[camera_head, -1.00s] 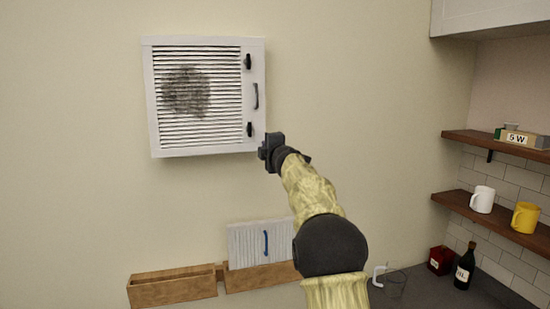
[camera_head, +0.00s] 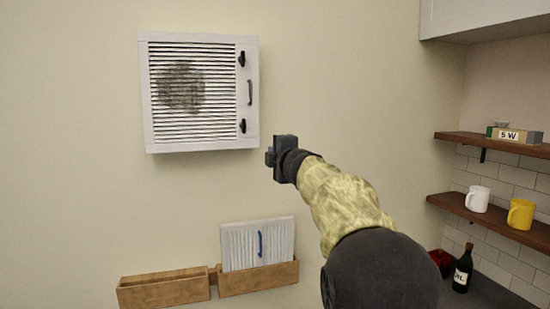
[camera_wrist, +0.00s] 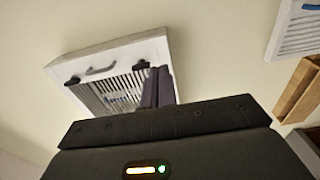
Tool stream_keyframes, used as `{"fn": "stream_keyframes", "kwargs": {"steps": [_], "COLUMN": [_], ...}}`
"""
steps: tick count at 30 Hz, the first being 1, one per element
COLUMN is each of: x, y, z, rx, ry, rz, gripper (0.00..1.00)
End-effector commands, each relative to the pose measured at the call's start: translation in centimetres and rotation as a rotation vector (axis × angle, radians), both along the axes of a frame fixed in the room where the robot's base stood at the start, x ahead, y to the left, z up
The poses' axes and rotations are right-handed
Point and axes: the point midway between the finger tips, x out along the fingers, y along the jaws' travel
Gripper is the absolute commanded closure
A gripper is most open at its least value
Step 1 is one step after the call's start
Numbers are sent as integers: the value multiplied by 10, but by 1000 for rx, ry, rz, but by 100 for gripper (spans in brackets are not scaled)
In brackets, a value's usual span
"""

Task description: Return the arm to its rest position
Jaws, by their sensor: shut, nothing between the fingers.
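My gripper (camera_head: 272,157) is at the end of my raised arm, in front of the wall, below and right of the white vent unit (camera_head: 194,92). Its fingers look closed together with nothing between them; they also show in the wrist view (camera_wrist: 158,87). The vent has dark slats with a grey smudge, a handle (camera_head: 250,92) and two black latches on its right side. It also shows tilted in the wrist view (camera_wrist: 120,75). The gripper is apart from the vent. My arm hides part of the lower right.
A wooden wall bin (camera_head: 258,282) holds a white slatted panel (camera_head: 240,246) with a blue handle. An empty-looking bin (camera_head: 163,291) hangs beside it. Shelves at right carry a white mug (camera_head: 478,199), a yellow mug (camera_head: 521,214) and a box (camera_head: 514,135). A dark bottle (camera_head: 462,268) stands on the counter.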

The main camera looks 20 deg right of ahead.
Motion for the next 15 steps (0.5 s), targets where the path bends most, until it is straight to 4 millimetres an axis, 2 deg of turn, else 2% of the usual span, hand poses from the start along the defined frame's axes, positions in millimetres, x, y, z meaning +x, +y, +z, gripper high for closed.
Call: {"fn": "stream_keyframes", "kwargs": {"steps": [11, 15], "x": [-1, -2], "y": [-2, -1], "z": [1, -8], "rx": [0, 35], "ry": [0, 15], "rz": [-2, -10], "gripper": [100, 100]}}
